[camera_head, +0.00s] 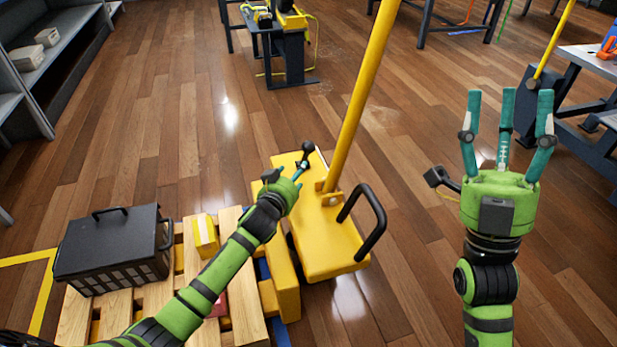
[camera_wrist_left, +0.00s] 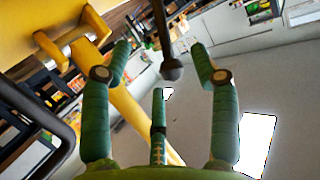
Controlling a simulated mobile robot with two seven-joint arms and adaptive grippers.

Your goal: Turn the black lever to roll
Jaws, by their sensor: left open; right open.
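The black lever (camera_head: 307,149) stands up from the far end of the yellow machine body (camera_head: 325,242), its round knob on top. In the left wrist view the lever (camera_wrist_left: 171,68) hangs between the spread fingers, and I cannot tell whether any finger touches it. My left gripper (camera_head: 300,168) is at the lever, just below its knob in the head view. It is open in the left wrist view (camera_wrist_left: 166,75). My right gripper (camera_head: 507,100) is open and empty, held up at the right, away from the machine.
A yellow pole (camera_head: 363,90) rises from the machine, and a black loop handle (camera_head: 373,222) stands at its right side. A wooden pallet (camera_head: 245,323) at the left carries a black case (camera_head: 113,241) and a small yellow box (camera_head: 205,236). Open floor lies beyond.

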